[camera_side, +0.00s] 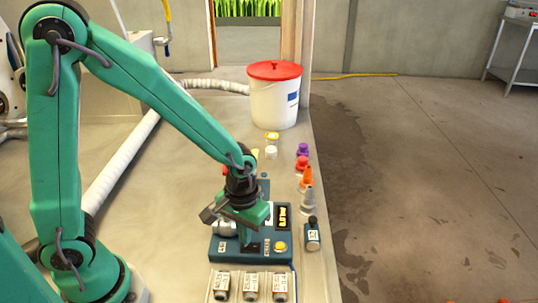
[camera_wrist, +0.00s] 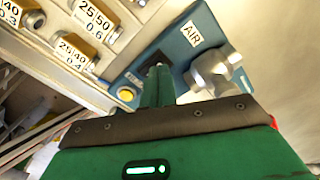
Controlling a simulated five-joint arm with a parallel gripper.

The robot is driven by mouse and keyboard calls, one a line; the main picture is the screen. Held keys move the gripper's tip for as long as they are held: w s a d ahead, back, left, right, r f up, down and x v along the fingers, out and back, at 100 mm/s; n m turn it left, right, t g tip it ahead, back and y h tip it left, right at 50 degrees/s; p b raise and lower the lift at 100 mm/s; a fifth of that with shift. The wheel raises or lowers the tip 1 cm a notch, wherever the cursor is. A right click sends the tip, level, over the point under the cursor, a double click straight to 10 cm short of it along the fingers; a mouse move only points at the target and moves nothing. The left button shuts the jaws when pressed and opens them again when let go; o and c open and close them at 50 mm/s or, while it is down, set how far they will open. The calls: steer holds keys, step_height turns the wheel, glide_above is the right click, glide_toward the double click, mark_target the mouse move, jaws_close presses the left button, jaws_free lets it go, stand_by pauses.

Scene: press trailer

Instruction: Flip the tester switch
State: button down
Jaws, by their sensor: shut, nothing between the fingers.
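The tester (camera_side: 222,246) is a blue box on the bench, with a dark display (camera_side: 283,217) and a yellow button (camera_side: 281,246). My gripper (camera_side: 249,236) is shut, low over the tester's top. In the wrist view the shut green fingers of my gripper (camera_wrist: 158,76) reach to a dark plate (camera_wrist: 148,59) on the tester's blue face (camera_wrist: 193,33). This looks like the switch's place. The fingers hide most of it, so I cannot tell the lever's position or whether they touch it.
Several labelled metal canisters (camera_side: 250,285) lie in a tray in front of the tester. A dark bottle (camera_side: 312,235) stands just right of it. Coloured small bottles (camera_side: 305,178) line the bench's right edge. A white bucket with a red lid (camera_side: 274,95) stands behind.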

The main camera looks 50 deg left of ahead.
steer(key=shift+f, duration=0.85)
stand_by(0.7)
steer(key=shift+r, duration=3.55)
steer(key=s+a+r+m+t, duration=0.1)
steer(key=s+a+r+t, duration=0.1)
steer(key=s+a+r, duration=0.2)
steer(key=s+a+r+m+t, duration=0.2)
steer(key=s+a+r+t, duration=0.1)
steer(key=r, duration=0.7)
steer(key=shift+s+a+t, duration=0.3)
steer(key=shift+s+a, duration=0.4)
steer(key=shift+a, duration=0.45)
